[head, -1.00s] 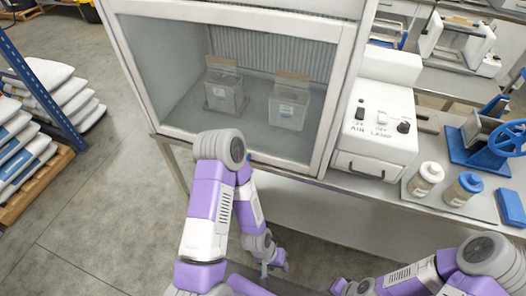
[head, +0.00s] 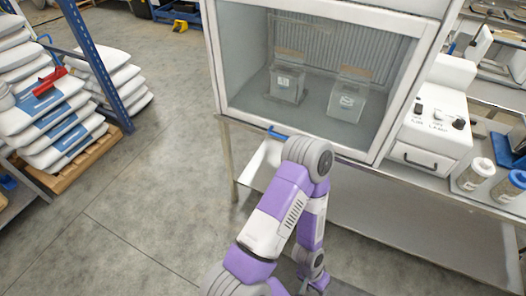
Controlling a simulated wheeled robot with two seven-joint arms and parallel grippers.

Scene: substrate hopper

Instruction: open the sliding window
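The sliding window (head: 316,92) is a clear pane in a pale-framed cabinet at the upper middle of the head view. It appears to cover the cabinet front, down to the lower rail. A small blue bar (head: 277,133), perhaps its handle, shows at that rail, partly hidden by my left arm's elbow. My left arm rises in front of the cabinet and bends back down. My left gripper (head: 314,284) hangs low near the bottom edge, below and apart from the window. Its fingers are too small and partly hidden to read. My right gripper is out of view.
A white control box (head: 434,122) and jars (head: 475,175) stand on the bench at right. A blue-posted rack (head: 92,62) with stacked sacks is at left. The floor between is clear.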

